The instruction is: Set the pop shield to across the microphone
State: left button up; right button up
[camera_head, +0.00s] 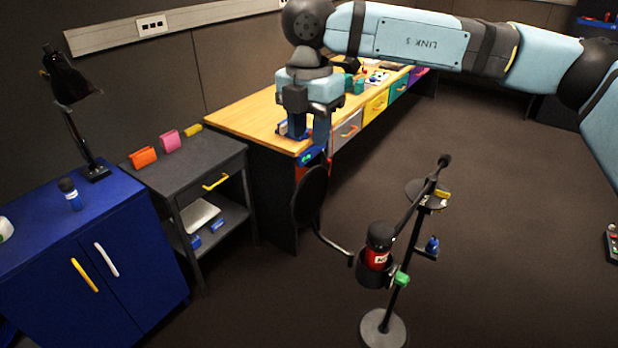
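The pop shield (309,195) is a dark round disc on a bent gooseneck (332,242). It stands roughly edge-on, to the left of the microphone and apart from it. The microphone (379,245) has a black head and a red band with a label; it sits upright in a holder on a black stand. My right gripper (311,150) points down just above the disc's top edge. Its fingertips overlap small blue and red parts there, so I cannot tell whether it grips the shield or is open. My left gripper is not in view.
The stand has a round base (383,328), a boom, a green knob (402,279) and small shelves. A wooden desk (245,112) with coloured drawers lies behind my gripper. A grey cart (190,150) and blue cabinet (75,225) stand left. Floor at right is mostly clear.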

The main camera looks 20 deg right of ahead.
aim_at(309, 171)
notch_tip(309, 171, down, 10)
jog(key=shift+r+p, duration=0.1)
jog(key=shift+p, duration=1.05)
jog(key=shift+f, duration=0.75)
grip_shut()
